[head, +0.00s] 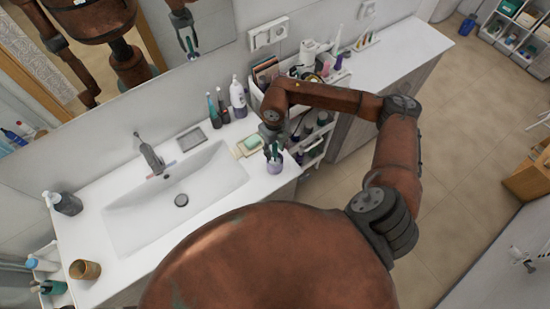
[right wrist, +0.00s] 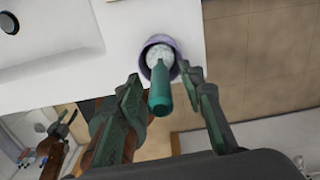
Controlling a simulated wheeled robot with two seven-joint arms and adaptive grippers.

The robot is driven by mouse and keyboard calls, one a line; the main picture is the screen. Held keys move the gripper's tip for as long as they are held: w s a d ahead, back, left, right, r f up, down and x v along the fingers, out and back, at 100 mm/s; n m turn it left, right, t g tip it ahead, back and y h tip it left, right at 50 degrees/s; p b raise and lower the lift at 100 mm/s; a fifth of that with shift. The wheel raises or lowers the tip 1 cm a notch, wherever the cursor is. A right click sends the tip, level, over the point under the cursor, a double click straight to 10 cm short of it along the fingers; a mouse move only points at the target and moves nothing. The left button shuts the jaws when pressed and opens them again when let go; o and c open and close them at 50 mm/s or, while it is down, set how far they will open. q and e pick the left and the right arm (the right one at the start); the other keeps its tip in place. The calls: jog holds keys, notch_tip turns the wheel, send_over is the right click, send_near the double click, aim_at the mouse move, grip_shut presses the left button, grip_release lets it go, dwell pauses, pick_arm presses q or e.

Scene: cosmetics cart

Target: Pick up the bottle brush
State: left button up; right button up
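The bottle brush (right wrist: 160,93) has a teal handle and a pale bristle head. It stands head-down in a small purple cup (right wrist: 152,52) near the edge of the white counter. In the head view the cup (head: 275,167) is at the right end of the sink counter, with the right gripper (head: 271,146) just above it. In the right wrist view the right gripper (right wrist: 160,76) is open. Its two fingers lie on either side of the brush handle, with a gap showing on the right; contact on the left is unclear. My left gripper is not directly in view.
A soap dish with green soap (head: 250,144) is beside the cup. A white bottle (head: 238,97) and dark-topped bottles (head: 216,107) stand by the wall. A crowded white cosmetics cart (head: 315,140) is close on the right. The sink (head: 180,190) is empty.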

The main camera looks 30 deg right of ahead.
jog(key=shift+f, duration=0.25)
grip_shut()
dwell(0.3)
